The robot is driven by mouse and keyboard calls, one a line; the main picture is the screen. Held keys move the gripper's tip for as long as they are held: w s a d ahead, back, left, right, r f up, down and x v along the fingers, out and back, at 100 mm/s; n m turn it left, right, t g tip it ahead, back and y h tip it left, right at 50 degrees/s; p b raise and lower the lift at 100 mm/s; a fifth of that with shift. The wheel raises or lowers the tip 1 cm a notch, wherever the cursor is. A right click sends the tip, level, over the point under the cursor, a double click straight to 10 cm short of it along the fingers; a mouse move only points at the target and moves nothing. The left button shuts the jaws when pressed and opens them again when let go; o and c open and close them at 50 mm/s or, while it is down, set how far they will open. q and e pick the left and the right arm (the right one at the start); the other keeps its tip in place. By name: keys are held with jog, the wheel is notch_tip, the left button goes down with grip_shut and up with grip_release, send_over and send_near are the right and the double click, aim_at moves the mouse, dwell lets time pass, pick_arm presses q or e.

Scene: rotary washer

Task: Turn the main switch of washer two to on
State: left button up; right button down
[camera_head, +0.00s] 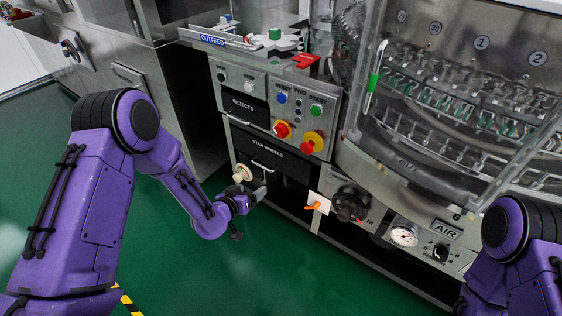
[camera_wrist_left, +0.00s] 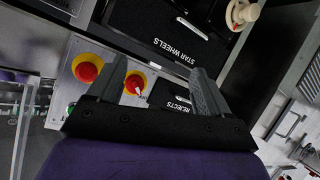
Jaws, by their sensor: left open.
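The washer panel (camera_head: 332,118) bears blue and green buttons and the word TWO. A dark round rotary switch (camera_head: 349,205) with some red sits low on the front, beside an orange-and-white tag (camera_head: 318,203); I cannot read its label or tell its position. My left gripper (camera_head: 258,195) is open and empty in front of the lower black STAR WHEELS area, left of that switch and apart from it. In the left wrist view its two fingers (camera_wrist_left: 158,67) spread before the panel. My right arm shows at the right edge; its gripper is out of frame.
A cream knob (camera_head: 242,173) is close to my left gripper. An AIR switch (camera_head: 440,250) and gauge (camera_head: 404,236) are at right. Green floor (camera_head: 60,200) is open at left.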

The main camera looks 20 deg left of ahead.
pick_arm(q)
jog(key=w+m+t+h+b, duration=0.2)
jog(key=w+b, duration=0.1)
jog(key=w, duration=0.3)
jog(key=m+t+h+b, duration=0.2)
jog(key=m+b, duration=0.1)
jog(key=b, duration=0.1)
send_near(277, 133)
jog(key=shift+m, duration=0.3)
jog(key=x, duration=0.9)
jog(key=shift+w+d+b, duration=0.1)
jog(key=shift+w+b, duration=0.1)
jog(key=shift+b, duration=0.2)
jog(key=shift+r, duration=0.1)
pick_arm(e)
notch_tip(277, 133, down, 12)
jog(key=shift+r, duration=0.15)
pick_arm(q)
jog(key=shift+c, duration=0.3)
jog(key=c, duration=0.9)
